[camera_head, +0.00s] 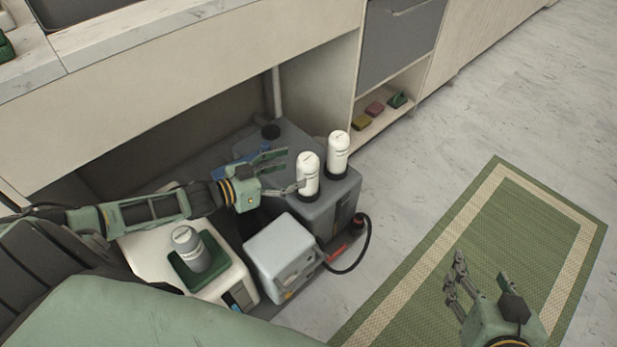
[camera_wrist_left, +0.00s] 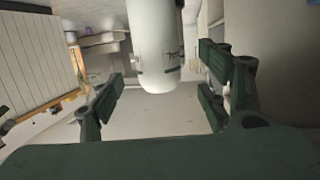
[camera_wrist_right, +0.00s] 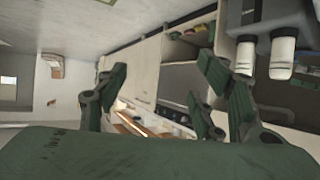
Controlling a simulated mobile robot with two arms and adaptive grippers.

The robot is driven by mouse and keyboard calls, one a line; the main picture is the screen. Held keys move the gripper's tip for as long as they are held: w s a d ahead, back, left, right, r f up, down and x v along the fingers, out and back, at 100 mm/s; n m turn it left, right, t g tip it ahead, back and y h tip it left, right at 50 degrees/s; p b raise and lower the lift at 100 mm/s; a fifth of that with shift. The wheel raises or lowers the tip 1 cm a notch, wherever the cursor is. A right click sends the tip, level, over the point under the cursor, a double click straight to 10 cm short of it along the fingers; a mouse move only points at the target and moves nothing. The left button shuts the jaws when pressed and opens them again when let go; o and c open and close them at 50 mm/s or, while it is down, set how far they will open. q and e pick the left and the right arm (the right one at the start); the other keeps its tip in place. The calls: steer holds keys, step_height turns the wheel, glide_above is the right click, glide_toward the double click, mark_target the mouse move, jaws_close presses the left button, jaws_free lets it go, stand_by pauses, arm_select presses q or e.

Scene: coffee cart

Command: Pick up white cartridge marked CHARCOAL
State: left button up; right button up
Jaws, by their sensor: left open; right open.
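Two white cartridges stand upright on a grey unit (camera_head: 327,211) under the counter: a nearer left one (camera_head: 308,172) and a farther right one (camera_head: 338,152). Their markings are too small to read. My left gripper (camera_head: 289,170) is open, its fingers pointing at the left cartridge from its left side. In the left wrist view a white cartridge (camera_wrist_left: 157,50) shows large between and beyond the spread fingers (camera_wrist_left: 160,88). My right gripper (camera_head: 483,277) is open and empty over the green mat, away from the cartridges. The right wrist view also shows two white cartridges (camera_wrist_right: 283,55) (camera_wrist_right: 245,52).
A light grey box (camera_head: 281,256) and a black cable (camera_head: 362,253) lie in front of the unit. A shelf at right holds small coloured blocks (camera_head: 375,109). A green mat (camera_head: 500,215) covers the floor.

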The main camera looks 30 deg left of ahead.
mark_target(298, 171)
arm_select(q)
steer(key=shift+w+d+f, duration=0.15)
steer(key=shift+w+d, duration=0.2)
steer(key=shift+w, duration=0.15)
steer(key=b+x, duration=0.2)
steer(key=x, duration=0.2)
steer(key=shift+w+d+f, duration=0.1)
steer(key=shift+d+f, duration=0.05)
steer(key=shift+d, duration=0.05)
steer(key=shift+w+d, duration=0.15)
steer(key=shift+w, duration=0.05)
arm_select(e)
steer(key=w+a+r+t+y, duration=0.1)
steer(key=r+t, duration=0.2)
steer(key=r, duration=0.2)
steer(key=w+a+r+t+y, duration=0.1)
steer(key=w+r+t, duration=0.1)
steer(key=r, duration=0.4)
steer(key=shift+w+a+r+t, duration=0.25)
steer(key=shift+w+t, duration=0.05)
steer(key=shift+t, duration=0.5)
arm_select(q)
steer(key=shift+c, duration=0.2)
steer(key=c, duration=1.5)
